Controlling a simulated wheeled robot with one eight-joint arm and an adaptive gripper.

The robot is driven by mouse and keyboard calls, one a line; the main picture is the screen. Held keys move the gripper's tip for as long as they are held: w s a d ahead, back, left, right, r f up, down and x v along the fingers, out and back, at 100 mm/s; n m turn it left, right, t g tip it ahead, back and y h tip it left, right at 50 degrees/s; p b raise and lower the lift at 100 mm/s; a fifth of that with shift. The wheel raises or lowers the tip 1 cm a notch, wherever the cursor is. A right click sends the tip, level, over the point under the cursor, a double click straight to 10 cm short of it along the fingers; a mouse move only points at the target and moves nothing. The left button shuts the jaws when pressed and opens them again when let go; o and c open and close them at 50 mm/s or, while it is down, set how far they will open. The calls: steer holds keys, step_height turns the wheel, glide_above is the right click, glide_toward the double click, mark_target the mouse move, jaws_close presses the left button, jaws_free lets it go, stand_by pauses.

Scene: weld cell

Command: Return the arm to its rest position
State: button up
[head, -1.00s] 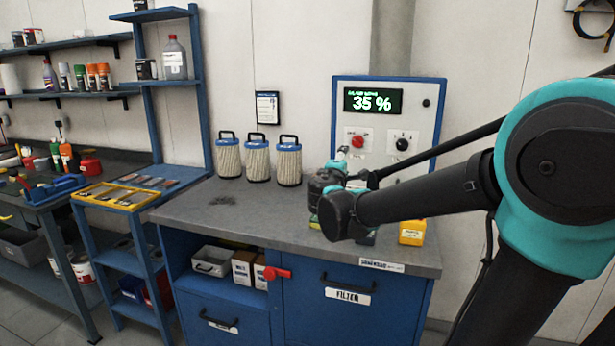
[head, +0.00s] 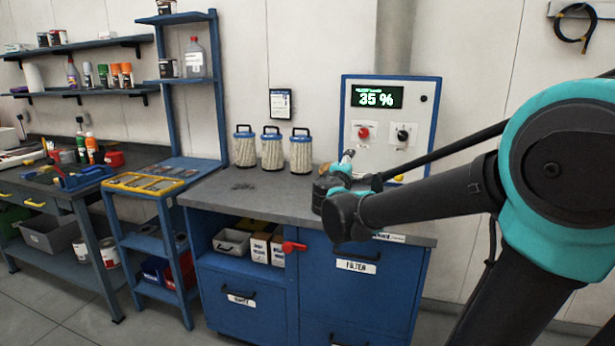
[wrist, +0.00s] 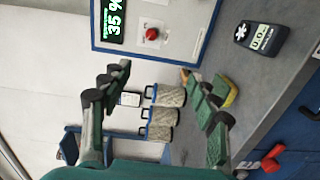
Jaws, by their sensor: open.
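My gripper (wrist: 152,78) is open, with its two dark green fingers apart and nothing between them in the wrist view. In the head view my arm reaches in from the right. Its dark wrist hangs over the right part of the workbench (head: 215,195) and hides most of the gripper. Beyond the fingers in the wrist view, filter cartridges (wrist: 162,115) stand on the bench. A yellow and green object (wrist: 230,92) lies behind the right finger, and I cannot tell whether they touch.
A control panel (head: 421,122) reading 35 % stands behind my wrist. A dark handheld meter (wrist: 260,37) lies on the bench. Filter cartridges (head: 272,151) stand at the back. A red handle (head: 293,247) sticks out at the bench front. A blue shelf rack (head: 216,90) stands left.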

steer(key=s+d+f+m+g, duration=0.4)
steer(key=s+d+f, duration=0.25)
steer(key=f, duration=0.35)
steer(key=s+d+f+m+g, duration=0.45)
steer(key=s+f, duration=0.25)
steer(key=f, duration=0.2)
steer(key=s+a+f+m+g+y, duration=0.2)
steer(key=s+f+y, duration=0.1)
steer(key=s+f, duration=0.4)
steer(key=s+a+f+m+g+y, duration=0.2)
steer(key=s+f+m+y, duration=0.1)
steer(key=s+f, duration=0.3)
steer(key=shift+s+a+f, duration=0.35)
steer(key=shift+s, duration=0.85)
